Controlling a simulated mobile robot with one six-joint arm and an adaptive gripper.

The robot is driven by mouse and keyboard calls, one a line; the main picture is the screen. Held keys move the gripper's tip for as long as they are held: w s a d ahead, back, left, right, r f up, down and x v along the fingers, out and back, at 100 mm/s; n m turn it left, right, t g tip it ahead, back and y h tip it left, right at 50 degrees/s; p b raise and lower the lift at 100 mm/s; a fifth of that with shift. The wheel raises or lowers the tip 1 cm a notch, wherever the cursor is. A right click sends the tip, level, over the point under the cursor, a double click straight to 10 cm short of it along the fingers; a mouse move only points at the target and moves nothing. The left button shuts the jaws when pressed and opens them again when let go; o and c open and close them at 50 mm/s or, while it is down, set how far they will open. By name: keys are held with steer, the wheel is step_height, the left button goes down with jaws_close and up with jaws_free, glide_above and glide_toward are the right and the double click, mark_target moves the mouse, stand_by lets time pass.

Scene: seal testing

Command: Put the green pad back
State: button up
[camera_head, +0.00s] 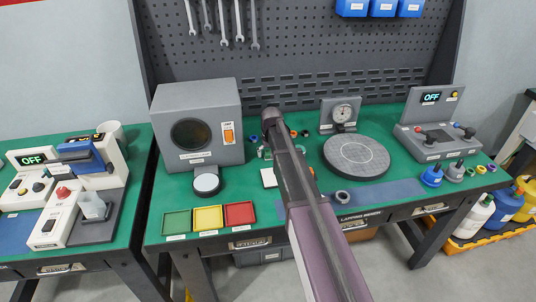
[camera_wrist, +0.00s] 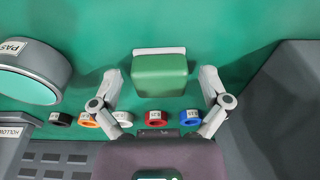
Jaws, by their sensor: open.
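In the wrist view the green pad (camera_wrist: 160,76) is a rounded green block between the two spread fingers of my gripper (camera_wrist: 160,88). A gap shows on each side, so the fingers do not grip it. A white edge (camera_wrist: 160,50) shows along its upper side in that view. In the head view my gripper (camera_head: 266,152) is low over the green bench top, partly hidden by my arm. A white square (camera_head: 268,177) lies just in front of it. I cannot tell whether the pad rests on anything white.
Several coloured rings, including a red one (camera_wrist: 152,118) and a blue one (camera_wrist: 191,116), lie behind the pad. A grey box (camera_head: 198,122) stands left, a round lapping plate (camera_head: 356,156) right, and a dial gauge (camera_head: 342,115) behind. Green, yellow and red trays (camera_head: 239,214) sit at the front left.

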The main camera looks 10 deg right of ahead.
mark_target(270, 160)
steer(key=shift+r, duration=0.15)
step_height(270, 160, up, 12)
steer(key=s+p, duration=0.1)
steer(key=p, duration=1.1)
steer(key=shift+s, duration=0.4)
steer(key=s+g, duration=0.1)
steer(key=s, duration=2.6)
steer(key=shift+s+a+f+g, duration=0.15)
steer(key=shift+a+f+g, duration=0.1)
steer(key=shift+g, duration=0.15)
